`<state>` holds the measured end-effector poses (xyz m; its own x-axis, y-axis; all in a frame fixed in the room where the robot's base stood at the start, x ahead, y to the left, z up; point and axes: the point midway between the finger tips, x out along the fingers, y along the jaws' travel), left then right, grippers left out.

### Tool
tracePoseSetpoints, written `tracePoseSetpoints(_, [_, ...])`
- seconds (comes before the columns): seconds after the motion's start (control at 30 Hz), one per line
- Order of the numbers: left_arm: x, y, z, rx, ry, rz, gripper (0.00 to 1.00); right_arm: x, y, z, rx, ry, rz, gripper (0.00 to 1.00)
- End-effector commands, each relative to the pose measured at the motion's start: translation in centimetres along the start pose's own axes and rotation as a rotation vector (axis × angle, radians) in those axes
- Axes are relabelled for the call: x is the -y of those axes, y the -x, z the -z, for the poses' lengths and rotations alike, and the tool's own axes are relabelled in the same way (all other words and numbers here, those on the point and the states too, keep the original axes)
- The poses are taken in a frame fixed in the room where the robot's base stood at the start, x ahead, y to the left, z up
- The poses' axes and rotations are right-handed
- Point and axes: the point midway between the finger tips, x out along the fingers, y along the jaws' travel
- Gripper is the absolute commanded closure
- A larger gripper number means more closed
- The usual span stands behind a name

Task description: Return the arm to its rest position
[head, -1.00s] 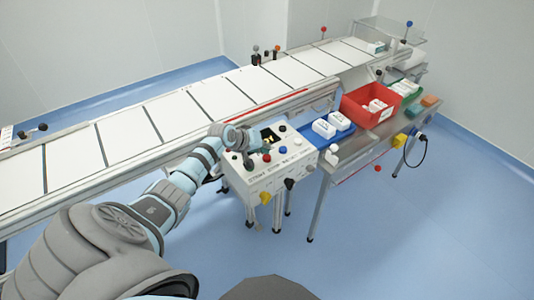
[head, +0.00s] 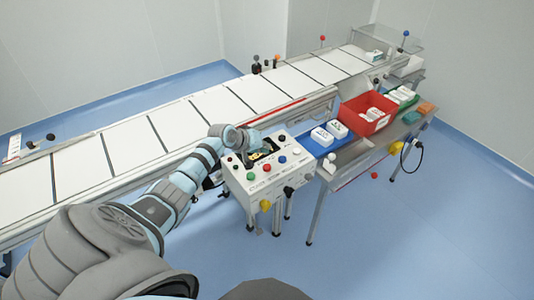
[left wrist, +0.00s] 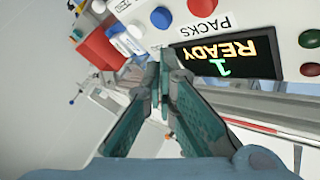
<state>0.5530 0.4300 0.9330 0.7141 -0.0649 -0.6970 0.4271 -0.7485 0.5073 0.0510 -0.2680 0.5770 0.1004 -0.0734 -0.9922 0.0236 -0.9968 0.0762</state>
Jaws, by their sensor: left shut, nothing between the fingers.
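My left arm reaches in from the left in the head view. My left gripper (head: 257,153) is by the control box (head: 262,189), over or beside its dark display, and I cannot tell the exact gap. In the left wrist view, the gripper (left wrist: 160,58) shows its fingertips together with nothing between them. The display (left wrist: 225,55) there is lit, upside down, and reads READY and 1, near a PACKS label. My right gripper is not in view.
A conveyor (head: 135,146) with white panels runs behind the box. A side table to the right bears a blue tray (head: 320,149) with white packs, a red bin (head: 361,122) and a yellow item (head: 396,147). The floor (head: 410,240) at the front right is clear.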

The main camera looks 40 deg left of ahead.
Motion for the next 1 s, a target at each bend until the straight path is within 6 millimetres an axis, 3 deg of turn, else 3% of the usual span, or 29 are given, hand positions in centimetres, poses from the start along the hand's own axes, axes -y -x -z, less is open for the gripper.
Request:
tracePoseSetpoints(0.37, [0.0,0.0,0.0,0.0,0.0,0.0,1.0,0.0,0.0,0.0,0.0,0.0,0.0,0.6])
tracePoseSetpoints(0.47, [-0.1,-0.1,-1.2,0.018,-0.028,0.003,1.0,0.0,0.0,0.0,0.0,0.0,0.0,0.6])
tracePoseSetpoints(0.57, [-0.4,-0.2,-6.2,0.092,-0.146,0.02,1.0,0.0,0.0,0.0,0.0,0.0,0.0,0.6])
tracePoseSetpoints(0.63, [-0.5,0.4,-11.5,0.165,-0.272,0.038,1.0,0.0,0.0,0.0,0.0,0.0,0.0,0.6])
tracePoseSetpoints(0.7, [-0.3,1.7,-16.6,0.231,-0.397,0.059,1.0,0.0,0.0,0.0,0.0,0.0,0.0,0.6])
tracePoseSetpoints(0.8, [0.0,4.5,-22.3,0.298,-0.538,0.087,1.0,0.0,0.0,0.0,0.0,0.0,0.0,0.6])
tracePoseSetpoints(0.9, [0.4,7.7,-26.4,0.343,-0.638,0.118,1.0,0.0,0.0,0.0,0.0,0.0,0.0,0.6])
tracePoseSetpoints(1.0, [0.9,11.1,-29.2,0.373,-0.709,0.154,1.0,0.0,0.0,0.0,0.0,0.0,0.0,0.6])
